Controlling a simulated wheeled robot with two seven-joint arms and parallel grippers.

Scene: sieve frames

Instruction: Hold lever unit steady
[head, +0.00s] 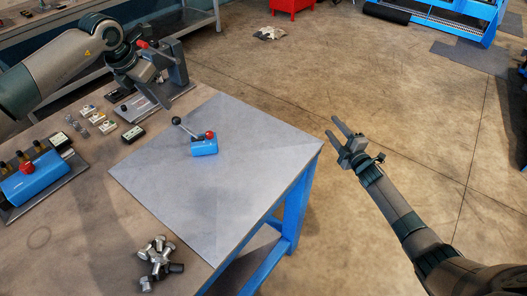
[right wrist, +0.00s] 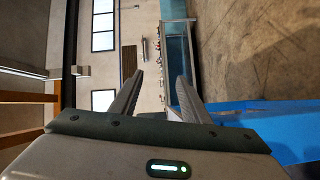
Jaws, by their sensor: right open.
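The lever unit (head: 204,147), a small blue box with a red part and a black-knobbed lever leaning to the left, stands on the grey plate (head: 240,190) on the table. My left gripper (head: 145,72) is beyond it to the upper left, among grey and dark fixture parts, and its fingers cannot be made out clearly. My right gripper (head: 334,126) is open and empty, past the table's right edge and apart from the lever unit. In the right wrist view its two fingers (right wrist: 156,95) are spread with nothing between them.
A larger blue unit (head: 32,178) with a red knob stands at the left. Small blocks (head: 108,126) lie near the fixture (head: 178,62). Several metal fittings (head: 160,258) are heaped at the front. The plate around the lever unit is clear.

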